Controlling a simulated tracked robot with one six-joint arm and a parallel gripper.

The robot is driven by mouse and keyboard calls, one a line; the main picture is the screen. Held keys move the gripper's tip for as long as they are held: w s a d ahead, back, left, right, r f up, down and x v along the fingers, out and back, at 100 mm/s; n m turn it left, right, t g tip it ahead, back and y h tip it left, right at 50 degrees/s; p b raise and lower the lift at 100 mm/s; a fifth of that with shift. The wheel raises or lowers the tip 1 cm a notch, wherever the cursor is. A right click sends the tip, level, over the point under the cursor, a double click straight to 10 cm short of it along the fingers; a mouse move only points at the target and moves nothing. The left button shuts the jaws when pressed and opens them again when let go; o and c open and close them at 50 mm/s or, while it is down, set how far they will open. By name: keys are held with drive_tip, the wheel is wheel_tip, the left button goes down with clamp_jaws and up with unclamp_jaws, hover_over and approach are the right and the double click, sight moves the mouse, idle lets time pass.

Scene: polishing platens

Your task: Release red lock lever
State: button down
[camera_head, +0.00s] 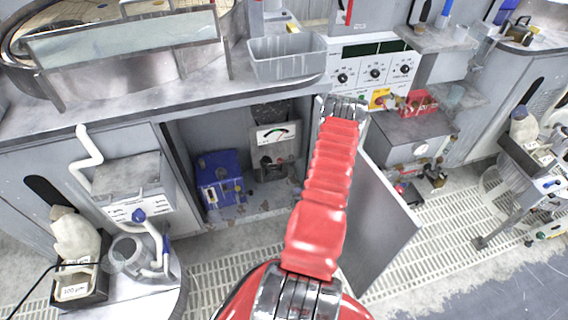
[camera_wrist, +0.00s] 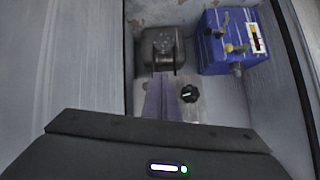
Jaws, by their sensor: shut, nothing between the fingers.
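No red lever shows in the wrist view. My gripper (camera_wrist: 168,84) is shut and empty in the wrist view, its narrow fingers pointing into an open cabinet bay. They lie in front of a dark grey motor-like housing (camera_wrist: 161,48) and left of a black knob (camera_wrist: 190,94). I cannot tell whether they touch anything. In the head view my red arm hides the gripper.
A blue box (camera_head: 220,178) stands in the bay, also in the wrist view (camera_wrist: 232,48). A gauge (camera_head: 275,134) is at the bay's back. An open grey door (camera_head: 378,225) stands right of my arm. A grey bin (camera_head: 287,58) sits on the counter above.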

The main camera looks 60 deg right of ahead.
drive_tip(key=w+d+r+t+h, duration=0.2)
drive_tip(key=w+d+r+t, duration=0.1)
drive_tip(key=r, duration=0.4)
drive_tip(key=shift+w+r, duration=0.35)
hover_over(286, 161)
drive_tip(key=s+a, duration=0.2)
drive_tip(key=a, duration=0.2)
wheel_tip(286, 161, down, 5)
drive_tip(key=shift+w+d+f, duration=0.1)
drive_tip(key=shift+w+f, duration=0.25)
drive_tip(key=shift+f, duration=0.45)
drive_tip(key=shift+s+d, duration=0.1)
drive_tip(key=shift+s, duration=0.05)
